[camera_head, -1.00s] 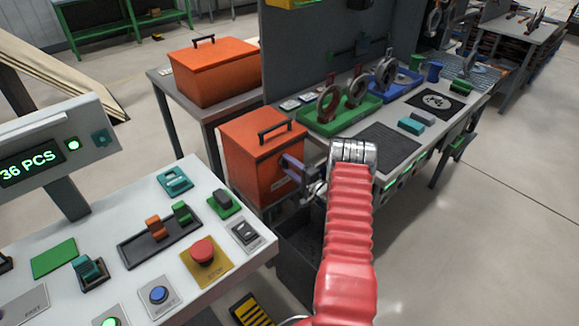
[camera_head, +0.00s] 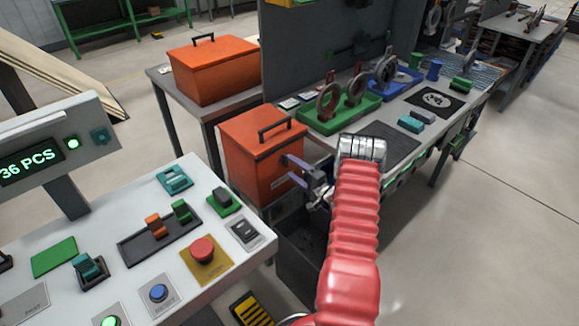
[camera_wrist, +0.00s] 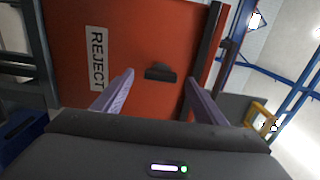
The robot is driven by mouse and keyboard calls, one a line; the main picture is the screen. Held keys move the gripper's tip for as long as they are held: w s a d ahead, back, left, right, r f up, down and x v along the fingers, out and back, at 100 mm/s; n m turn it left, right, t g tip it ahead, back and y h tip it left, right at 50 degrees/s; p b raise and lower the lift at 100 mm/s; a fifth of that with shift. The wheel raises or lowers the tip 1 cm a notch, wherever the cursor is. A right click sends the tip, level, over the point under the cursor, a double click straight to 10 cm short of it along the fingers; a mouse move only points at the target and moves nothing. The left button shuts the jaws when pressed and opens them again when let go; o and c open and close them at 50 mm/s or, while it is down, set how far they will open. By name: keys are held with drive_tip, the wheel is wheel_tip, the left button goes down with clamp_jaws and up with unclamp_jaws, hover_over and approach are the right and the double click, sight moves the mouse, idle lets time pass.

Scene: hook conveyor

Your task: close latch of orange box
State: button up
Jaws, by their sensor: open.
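The nearer orange box (camera_head: 250,165) stands left of the workbench with its lid down and a black handle on top. In the wrist view its orange front (camera_wrist: 60,55) fills much of the picture, with a sideways REJECT label (camera_wrist: 97,58). A small dark latch (camera_wrist: 160,72) shows on that front. My gripper (camera_head: 290,167) is at the box's front right side. In the wrist view my gripper (camera_wrist: 159,78) is open and empty, one finger on each side of the latch. I cannot tell whether a finger touches the box. The latch is not clear in the head view.
A second orange box (camera_head: 212,75) stands on a grey table behind. A control panel with a red stop button (camera_head: 203,249) is at front left. Green (camera_head: 345,112) and blue (camera_head: 400,84) trays with parts lie on the bench. Open floor is at right.

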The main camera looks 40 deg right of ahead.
drive_tip(key=s, duration=1)
drive_tip(key=shift+s, duration=0.2)
drive_tip(key=shift+d+f, duration=0.1)
drive_tip(key=shift+d, duration=0.05)
